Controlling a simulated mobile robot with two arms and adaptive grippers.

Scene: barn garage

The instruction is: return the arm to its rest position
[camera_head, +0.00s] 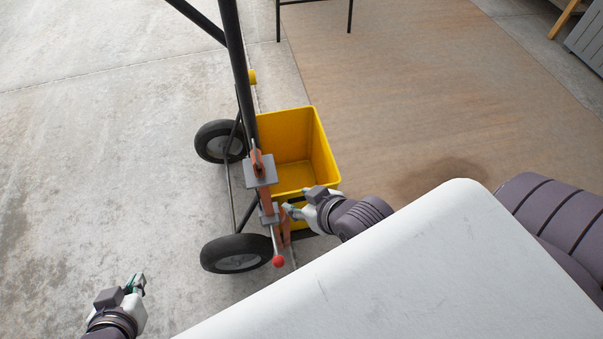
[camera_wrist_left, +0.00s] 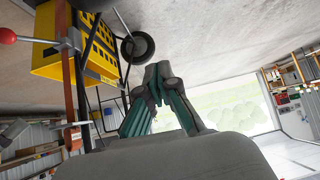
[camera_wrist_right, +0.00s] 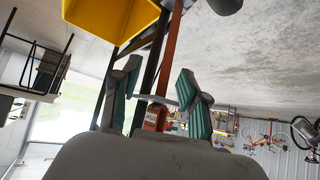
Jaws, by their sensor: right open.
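My right gripper (camera_head: 288,208) is by the lower part of an orange bracket (camera_head: 269,200) on the wheeled cart, in front of the yellow bin. In the right wrist view its fingers (camera_wrist_right: 158,75) are spread apart. An orange part (camera_wrist_right: 156,117) and a grey bar show between them; I cannot tell whether they touch. My left gripper (camera_head: 138,284) is low at the left of the head view, over bare floor and away from the cart. In the left wrist view its fingertips (camera_wrist_left: 158,72) are together, with nothing visible held.
The yellow bin (camera_head: 322,145) looks empty and sits beside the cart's black post (camera_head: 237,60). Black wheels (camera_head: 237,253) and a red knob (camera_head: 279,261) are near my right gripper. A brown mat (camera_head: 430,75) lies behind. The concrete floor (camera_head: 90,140) at left is clear.

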